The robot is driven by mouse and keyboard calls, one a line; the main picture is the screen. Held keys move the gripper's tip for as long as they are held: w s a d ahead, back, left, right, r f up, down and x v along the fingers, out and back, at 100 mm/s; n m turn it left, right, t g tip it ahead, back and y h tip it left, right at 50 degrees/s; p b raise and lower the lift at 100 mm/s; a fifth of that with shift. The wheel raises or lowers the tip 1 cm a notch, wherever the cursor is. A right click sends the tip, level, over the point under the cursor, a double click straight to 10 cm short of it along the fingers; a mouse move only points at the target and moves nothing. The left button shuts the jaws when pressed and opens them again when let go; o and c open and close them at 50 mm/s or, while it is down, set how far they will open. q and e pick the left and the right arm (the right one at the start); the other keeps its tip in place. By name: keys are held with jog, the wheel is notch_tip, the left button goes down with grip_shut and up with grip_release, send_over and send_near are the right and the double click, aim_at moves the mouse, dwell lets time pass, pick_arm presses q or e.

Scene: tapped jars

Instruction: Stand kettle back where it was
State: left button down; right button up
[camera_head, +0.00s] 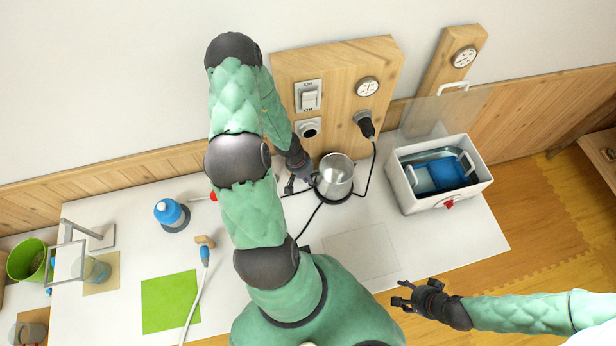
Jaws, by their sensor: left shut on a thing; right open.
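The silver metal kettle (336,170) is near the back of the white table, below the wooden socket panel. It looks upright, over a dark round base (334,198) that shows under its lower rim. I cannot tell whether it rests fully on that base. My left gripper (308,181) is at the kettle's left side, shut on the kettle, probably at its handle, which the fingers mostly hide. My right gripper (405,295) is open and empty, near the table's front right edge, well apart from the kettle.
A black plug (365,124) and cords are beside the kettle. A white box (415,202) with blue contents stands right. A faint square mat (388,268) lies in front. A blue bottle (169,211), green mat (158,305) and grey frame (68,238) are left, beyond my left arm.

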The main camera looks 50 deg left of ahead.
pick_arm(q)
jog(key=shift+f+b, duration=0.5)
dwell(0.5)
jog(key=c, duration=1.2)
grip_release()
jog(key=shift+p+v, duration=3.95)
jog(key=shift+v, duration=0.1)
jog(key=shift+f, duration=0.15)
